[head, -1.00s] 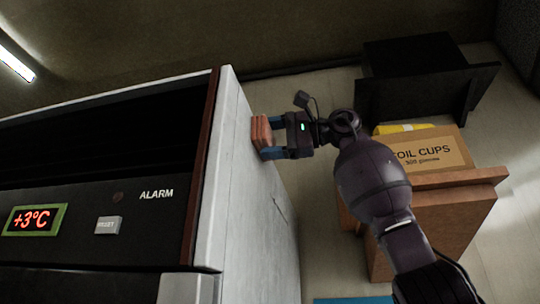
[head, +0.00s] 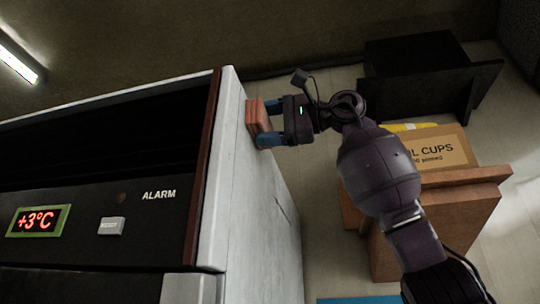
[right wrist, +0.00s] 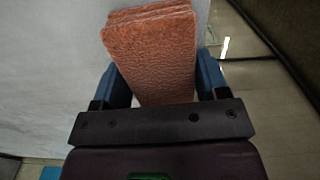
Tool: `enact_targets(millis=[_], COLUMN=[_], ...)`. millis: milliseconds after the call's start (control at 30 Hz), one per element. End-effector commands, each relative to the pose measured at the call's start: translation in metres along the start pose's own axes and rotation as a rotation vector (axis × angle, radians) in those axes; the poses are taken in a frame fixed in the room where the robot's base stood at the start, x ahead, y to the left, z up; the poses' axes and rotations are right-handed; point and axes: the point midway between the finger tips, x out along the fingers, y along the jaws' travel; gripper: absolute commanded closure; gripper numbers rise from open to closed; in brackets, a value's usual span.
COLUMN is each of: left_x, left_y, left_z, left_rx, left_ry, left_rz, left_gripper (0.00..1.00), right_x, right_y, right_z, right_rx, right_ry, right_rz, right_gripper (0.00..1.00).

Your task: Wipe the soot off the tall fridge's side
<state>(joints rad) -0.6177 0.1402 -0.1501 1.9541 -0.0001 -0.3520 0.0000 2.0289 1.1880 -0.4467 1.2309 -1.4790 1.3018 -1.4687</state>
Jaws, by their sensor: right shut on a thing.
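The tall fridge (head: 225,240) fills the left of the head view, and its pale side (head: 262,215) faces right. A dark crack-like line marks the side's lower part; I cannot clearly make out soot. My right gripper (head: 266,123) is shut on a reddish-brown sponge-like block (head: 255,116), near the top of the side. The block seems to touch the side or be very close to it. In the right wrist view, the block (right wrist: 152,50) sits between the blue fingers, with the pale surface (right wrist: 50,60) to its left. My left gripper is not in view.
A cardboard box marked as foil cups (head: 440,150) stands on a brown wooden stand (head: 440,235) right of the fridge, behind my right arm. A black shelf-like piece (head: 425,75) is beyond it. A blue patch (head: 358,300) shows at the bottom edge.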

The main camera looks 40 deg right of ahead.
Motion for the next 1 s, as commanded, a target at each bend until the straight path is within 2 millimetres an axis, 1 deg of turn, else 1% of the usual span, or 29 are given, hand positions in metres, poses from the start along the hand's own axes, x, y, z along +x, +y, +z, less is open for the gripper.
enact_targets(millis=[100,367,733,1000], left_x=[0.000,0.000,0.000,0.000], left_y=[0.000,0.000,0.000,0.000], left_z=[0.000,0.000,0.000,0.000], left_rx=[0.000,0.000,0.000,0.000], left_ry=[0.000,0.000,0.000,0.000], left_rz=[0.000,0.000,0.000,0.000], left_gripper=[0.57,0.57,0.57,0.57], right_x=[0.002,0.002,0.001,0.000], right_y=[0.000,-0.001,-0.002,-0.002], right_z=[0.009,0.017,0.042,0.049], right_rx=[-0.003,-0.003,-0.003,-0.003], right_ry=[-0.002,-0.003,-0.003,-0.002], right_rz=[0.002,0.002,0.002,0.002], right_gripper=[0.51,0.51,0.51,0.51])
